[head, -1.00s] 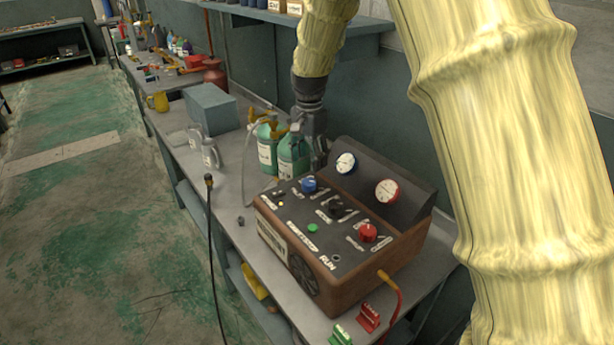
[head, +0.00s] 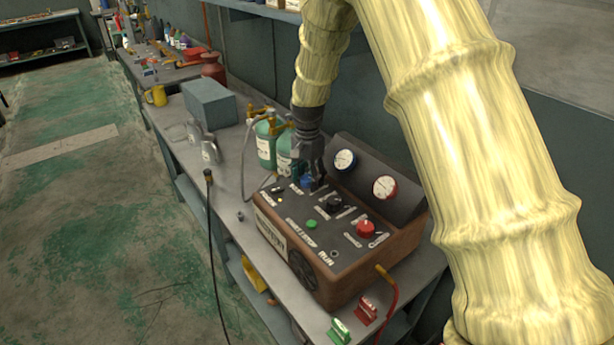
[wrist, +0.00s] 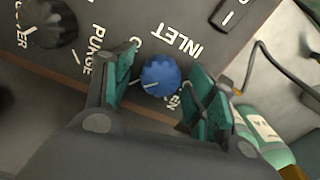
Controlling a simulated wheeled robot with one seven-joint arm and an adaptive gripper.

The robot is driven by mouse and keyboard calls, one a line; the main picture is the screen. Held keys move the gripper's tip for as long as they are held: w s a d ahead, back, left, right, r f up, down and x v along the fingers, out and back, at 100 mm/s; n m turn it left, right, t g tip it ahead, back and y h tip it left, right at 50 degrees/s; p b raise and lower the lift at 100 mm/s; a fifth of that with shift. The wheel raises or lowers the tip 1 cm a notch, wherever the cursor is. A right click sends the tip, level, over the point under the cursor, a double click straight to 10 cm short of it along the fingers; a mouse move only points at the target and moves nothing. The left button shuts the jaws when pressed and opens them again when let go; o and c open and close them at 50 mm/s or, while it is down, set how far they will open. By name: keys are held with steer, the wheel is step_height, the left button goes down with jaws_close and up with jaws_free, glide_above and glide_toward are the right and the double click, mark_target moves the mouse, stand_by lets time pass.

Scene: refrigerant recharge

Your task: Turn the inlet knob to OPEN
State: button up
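The blue inlet knob (wrist: 161,75) sits on the dark top panel of the recharge machine (head: 340,285), beside the INLET label. In the wrist view its white pointer line aims to the lower left in the picture, and the nearby position labels are partly hidden by the fingers. My gripper (wrist: 165,82) is open, with one green-padded finger on each side of the knob and a visible gap on both sides. In the head view the knob (head: 307,182) shows just beside my gripper (head: 315,182), which points down at the panel.
A black knob (head: 331,204) and a red knob (head: 366,229) stand on the same panel, with two gauges (head: 345,160) behind.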

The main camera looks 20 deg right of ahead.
steer(key=shift+f, duration=0.1)
steer(key=c, duration=0.8)
steer(key=shift+c, duration=0.2)
steer(key=shift+n, duration=0.3)
steer(key=n+p, duration=0.1)
steer(key=n, duration=0.2)
steer(key=shift+n, duration=0.3)
steer(key=n+p, duration=0.1)
steer(key=n, duration=0.8)
steer(key=shift+p, duration=0.4)
steer(key=n, duration=0.4)
steer(key=shift+n+p, duration=0.3)
steer(key=shift+p, duration=0.05)
